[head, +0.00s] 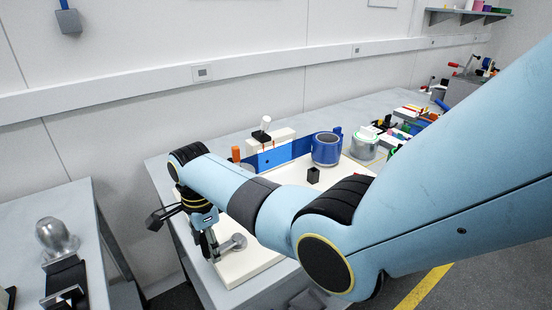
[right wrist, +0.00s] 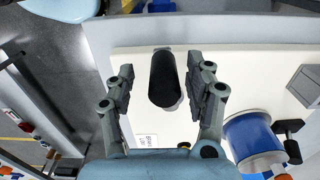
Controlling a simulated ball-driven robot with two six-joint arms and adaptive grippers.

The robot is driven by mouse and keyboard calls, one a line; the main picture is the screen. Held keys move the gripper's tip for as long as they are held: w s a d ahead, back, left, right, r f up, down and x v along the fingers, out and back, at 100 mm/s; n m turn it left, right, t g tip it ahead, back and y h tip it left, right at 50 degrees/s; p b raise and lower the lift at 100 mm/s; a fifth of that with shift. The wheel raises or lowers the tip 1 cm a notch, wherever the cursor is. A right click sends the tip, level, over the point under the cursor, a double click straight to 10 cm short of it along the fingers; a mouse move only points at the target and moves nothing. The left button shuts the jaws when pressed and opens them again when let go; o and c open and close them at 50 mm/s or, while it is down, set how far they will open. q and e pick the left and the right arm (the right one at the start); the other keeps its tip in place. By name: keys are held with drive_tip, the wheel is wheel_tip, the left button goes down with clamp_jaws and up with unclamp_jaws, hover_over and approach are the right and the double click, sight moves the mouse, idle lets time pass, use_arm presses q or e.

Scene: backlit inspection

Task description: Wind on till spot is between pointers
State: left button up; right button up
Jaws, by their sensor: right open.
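A blue strip (head: 301,147) stands on edge on a white base board (head: 247,266), with a lighter blue backlit window (head: 273,157) and small red pointers above it. I cannot make out a spot on the strip. A blue reel (head: 326,149) stands at the strip's right end; a blue reel (right wrist: 250,138) also shows in the right wrist view. My right gripper (head: 211,246) points down at the board's near left corner, beside a grey crank (head: 235,243). In the right wrist view it is open, its fingers either side of a black crank handle (right wrist: 162,79), with gaps showing. My left gripper is not in view.
A white-topped lamp (head: 265,123) and an orange knob (head: 236,153) stand by the strip. A small black block (head: 313,175) sits on the board. A clear jar (head: 364,145) and several coloured parts lie farther right. My right arm hides much of the board.

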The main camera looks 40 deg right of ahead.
wheel_tip(320, 180, up, 3)
drive_tip(key=p, duration=0.3)
drive_tip(key=shift+r, duration=2.45)
